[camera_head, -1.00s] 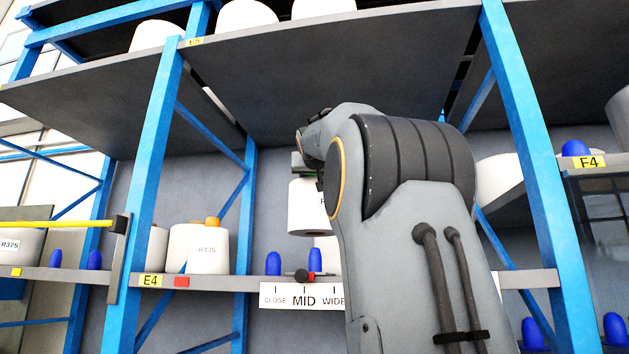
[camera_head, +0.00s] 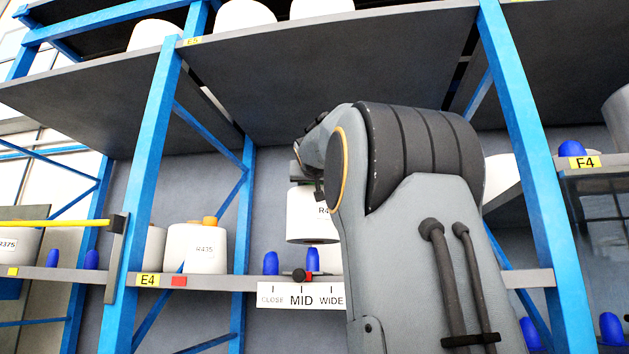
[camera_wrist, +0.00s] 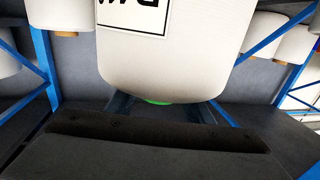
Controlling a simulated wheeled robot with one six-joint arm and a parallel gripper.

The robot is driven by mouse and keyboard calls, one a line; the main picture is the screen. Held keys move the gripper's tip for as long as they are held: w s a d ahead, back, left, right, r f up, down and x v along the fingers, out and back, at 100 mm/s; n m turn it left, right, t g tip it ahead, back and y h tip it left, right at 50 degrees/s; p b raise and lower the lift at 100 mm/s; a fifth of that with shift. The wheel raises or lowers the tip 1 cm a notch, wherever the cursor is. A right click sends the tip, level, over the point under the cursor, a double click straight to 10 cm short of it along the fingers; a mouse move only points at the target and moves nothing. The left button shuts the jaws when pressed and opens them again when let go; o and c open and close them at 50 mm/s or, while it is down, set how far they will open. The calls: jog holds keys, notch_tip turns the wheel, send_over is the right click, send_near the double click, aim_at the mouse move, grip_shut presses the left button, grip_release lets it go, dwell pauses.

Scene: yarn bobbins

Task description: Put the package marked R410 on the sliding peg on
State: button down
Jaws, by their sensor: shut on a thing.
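A white package (camera_head: 304,225) hangs upright from my gripper (camera_head: 302,178). Its label is partly covered by my arm; "R4" shows. In the wrist view the package (camera_wrist: 185,60) fills the top middle, its label cut off. The jaws are mostly hidden. The package's lower edge is just above the blue sliding peg (camera_head: 312,260) in the head view; depth between them is hard to tell. A dark knob (camera_head: 300,275) with red beside it is by the MID mark on the CLOSE/MID/WIDE scale (camera_head: 301,295). A second blue peg (camera_head: 271,263) stands left.
Another white package (camera_head: 329,259) is partly hidden behind my arm. Blue rack posts (camera_head: 160,180) flank the bay, and a grey shelf (camera_head: 330,60) is overhead.

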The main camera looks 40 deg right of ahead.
aim_at(313, 206)
jog(key=shift+a+p, duration=0.2)
jog(key=shift+p, duration=0.6)
jog(key=shift+f+b, duration=0.1)
jog(key=shift+b, duration=0.25)
jog(key=shift+f+b, duration=3.95)
jog(key=shift+b, duration=0.05)
jog(key=c, duration=1)
grip_release()
jog(key=shift+s, duration=0.1)
jog(key=shift+o, duration=1)
jog(key=shift+f, duration=0.3)
jog(key=b+v, duration=0.3)
jog(key=v, duration=0.4)
jog(key=shift+s+a+r, duration=0.1)
jog(key=shift+s+a, duration=0.05)
jog(key=shift+s, duration=0.1)
